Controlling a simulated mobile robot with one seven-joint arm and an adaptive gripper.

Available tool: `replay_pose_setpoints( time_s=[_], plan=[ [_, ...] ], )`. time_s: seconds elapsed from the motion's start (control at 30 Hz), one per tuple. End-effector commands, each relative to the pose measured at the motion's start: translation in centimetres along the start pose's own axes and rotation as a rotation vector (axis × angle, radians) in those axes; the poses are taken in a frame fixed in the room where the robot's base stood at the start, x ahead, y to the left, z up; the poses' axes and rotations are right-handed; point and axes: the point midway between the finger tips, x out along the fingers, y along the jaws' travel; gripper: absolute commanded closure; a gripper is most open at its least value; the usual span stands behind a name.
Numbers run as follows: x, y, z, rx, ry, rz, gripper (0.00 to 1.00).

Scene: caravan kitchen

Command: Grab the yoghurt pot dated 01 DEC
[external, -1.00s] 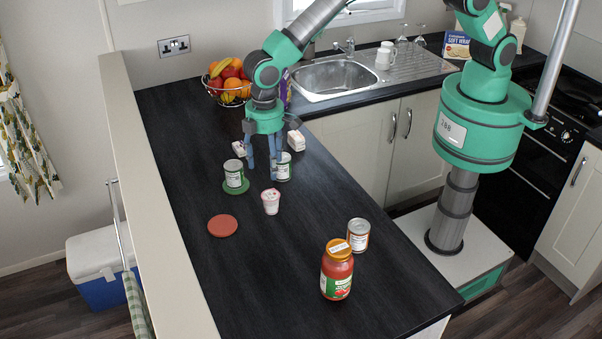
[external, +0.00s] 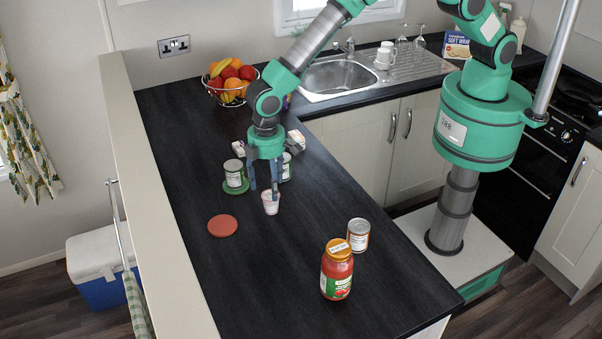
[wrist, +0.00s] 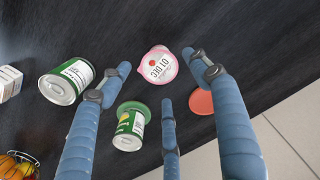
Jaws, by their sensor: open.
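The yoghurt pot (external: 270,205) is small and white with a pink rim and stands upright on the dark worktop. In the wrist view its lid (wrist: 158,66) faces me, with a label that reads 01 DEC. My gripper (external: 264,190) points down just behind and above the pot in the external view, its fingers partly hiding the pot's top. In the wrist view my gripper (wrist: 163,88) has its blue fingers spread wide, with the pot beyond the gap between the upper two. It is open and holds nothing.
A can on a green coaster (external: 233,175) stands left of my gripper, and another can (external: 286,167) close behind it. A red coaster (external: 222,226) lies empty to the left. A can (external: 358,235) and a red jar (external: 337,270) stand nearer the front.

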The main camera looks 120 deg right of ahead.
Motion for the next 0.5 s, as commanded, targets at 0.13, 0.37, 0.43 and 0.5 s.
replay_pose_setpoints(
  time_s=[0.13,0.37,0.43,0.5],
  plan=[
    [0.4,0.0,0.1,0.000,-0.001,0.000,0.37],
    [2.4,0.0,0.1,0.000,-0.003,0.000,0.37],
    [3.1,-0.1,0.2,0.000,-0.002,0.000,0.37],
    [3.9,-0.1,0.1,0.000,-0.002,0.000,0.37]
  ],
)
